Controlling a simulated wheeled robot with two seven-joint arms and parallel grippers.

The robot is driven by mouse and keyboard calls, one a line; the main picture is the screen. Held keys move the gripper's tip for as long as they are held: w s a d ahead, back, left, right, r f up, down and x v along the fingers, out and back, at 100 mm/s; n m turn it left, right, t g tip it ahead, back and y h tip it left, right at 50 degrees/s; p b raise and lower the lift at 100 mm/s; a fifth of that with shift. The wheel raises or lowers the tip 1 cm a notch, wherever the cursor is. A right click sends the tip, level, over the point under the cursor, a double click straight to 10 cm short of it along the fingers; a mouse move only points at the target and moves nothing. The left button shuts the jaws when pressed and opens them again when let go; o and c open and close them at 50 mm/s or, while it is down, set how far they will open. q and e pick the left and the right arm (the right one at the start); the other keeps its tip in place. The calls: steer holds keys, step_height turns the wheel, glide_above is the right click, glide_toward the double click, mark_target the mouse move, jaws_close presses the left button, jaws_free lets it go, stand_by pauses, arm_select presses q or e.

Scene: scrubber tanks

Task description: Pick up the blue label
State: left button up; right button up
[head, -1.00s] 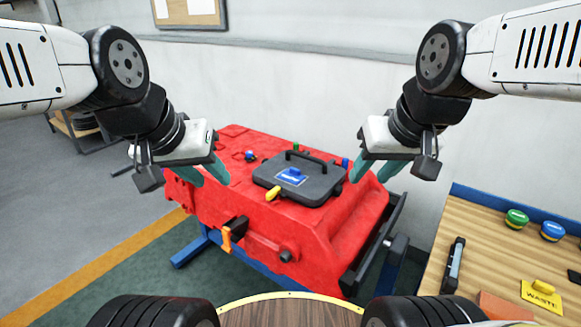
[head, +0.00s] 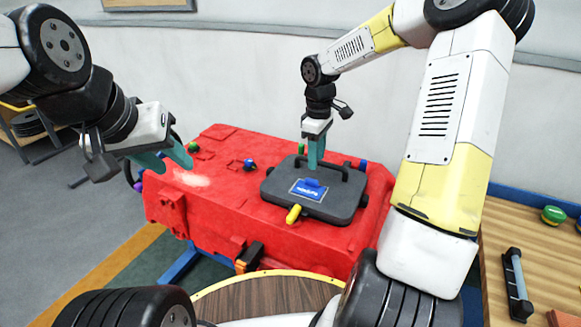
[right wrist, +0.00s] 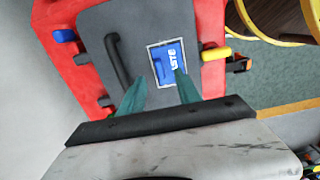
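The blue label (head: 310,188) lies on the dark grey lid (head: 340,208) of the red tank, in front of the lid's black handle. It has white lettering and a raised blue grip, and it also shows in the right wrist view (right wrist: 166,63). My right gripper (head: 316,162) points down over the lid close to the handle, behind the label. In the right wrist view its teal fingers (right wrist: 160,85) are apart with nothing between them. My left gripper (head: 172,162) hangs above the tank's left end, its two fingers apart and empty.
The red tank (head: 215,215) has a yellow knob (head: 293,214) at the lid's front and a blue knob (head: 249,165) left of the lid. A wooden bench (head: 500,262) on the right holds a green-topped piece (head: 553,215) and a dark tool (head: 517,284).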

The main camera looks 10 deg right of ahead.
mark_target(312, 179)
steer(key=shift+w+a+f, duration=0.1)
steer(key=shift+w+f, duration=0.25)
steer(key=shift+w, duration=0.05)
steer(key=shift+f, duration=0.35)
steer(key=f, duration=0.7)
steer(key=shift+w+a, duration=0.1)
steer(key=shift+a, duration=0.15)
jaws_close()
stand_by(0.5)
